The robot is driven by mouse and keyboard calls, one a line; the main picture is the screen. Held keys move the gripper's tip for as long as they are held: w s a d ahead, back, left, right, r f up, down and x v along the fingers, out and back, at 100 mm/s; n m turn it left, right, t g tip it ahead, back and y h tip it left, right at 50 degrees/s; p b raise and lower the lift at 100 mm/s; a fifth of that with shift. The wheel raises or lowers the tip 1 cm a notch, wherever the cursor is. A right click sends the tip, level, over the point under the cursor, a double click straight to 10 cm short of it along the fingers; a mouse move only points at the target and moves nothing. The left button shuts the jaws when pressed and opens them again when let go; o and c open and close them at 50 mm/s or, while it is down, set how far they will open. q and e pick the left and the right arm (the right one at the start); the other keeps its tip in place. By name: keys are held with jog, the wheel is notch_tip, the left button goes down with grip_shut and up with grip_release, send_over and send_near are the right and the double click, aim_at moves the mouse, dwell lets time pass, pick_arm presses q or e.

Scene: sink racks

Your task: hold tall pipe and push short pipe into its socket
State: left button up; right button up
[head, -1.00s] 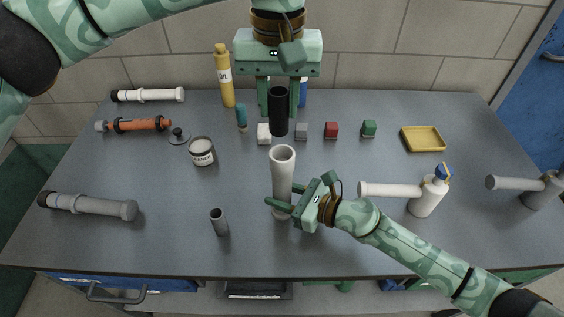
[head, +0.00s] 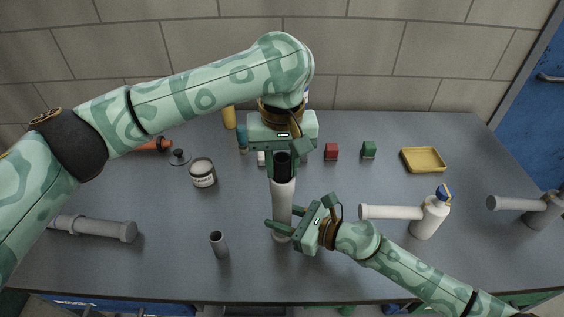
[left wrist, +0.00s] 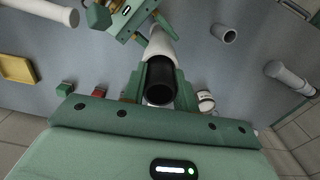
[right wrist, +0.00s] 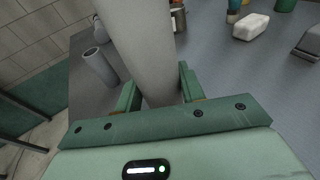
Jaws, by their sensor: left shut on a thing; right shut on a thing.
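The tall pipe is white (head: 282,201) and stands upright on the table. My right gripper (head: 279,231) is shut around its lower part; the white pipe also fills the middle of the right wrist view (right wrist: 140,45). The short pipe is black (head: 282,163) and upright, gripped by my left gripper (head: 286,155) directly above the white pipe. In the left wrist view the black pipe (left wrist: 160,93) shows its open top between the fingers, with the white pipe (left wrist: 158,45) beyond it. Its lower end meets the white pipe's mouth; how deep it sits cannot be told.
A small grey pipe (head: 219,244) stands at front left of the white pipe. A labelled jar (head: 203,172) is behind it. A white bottle (head: 430,215) and a white horizontal pipe (head: 390,212) are to the right. Red (head: 331,152) and green (head: 369,150) blocks stand behind.

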pick_arm(q)
jog(key=shift+s+a+f, duration=0.15)
jog(key=shift+s+f, duration=0.05)
jog(key=shift+f, duration=0.55)
pick_arm(e)
jog(key=shift+s+a+r, duration=0.15)
jog(key=shift+s, duration=0.05)
pick_arm(q)
jog(key=o, duration=0.9)
pick_arm(e)
jog(key=shift+w+d+f, duration=0.1)
jog(key=shift+d+f, duration=0.1)
jog(key=shift+f, duration=0.1)
pick_arm(q)
notch_tip(320, 180, up, 14)
jog(key=shift+w+f, duration=0.1)
jog(key=shift+f, duration=0.15)
pick_arm(e)
jog(key=o, duration=0.9)
pick_arm(q)
jog(key=shift+w+d, duration=0.1)
jog(key=shift+d, duration=0.1)
pick_arm(e)
jog(key=shift+o, duration=0.4)
jog(key=shift+w+r, duration=0.1)
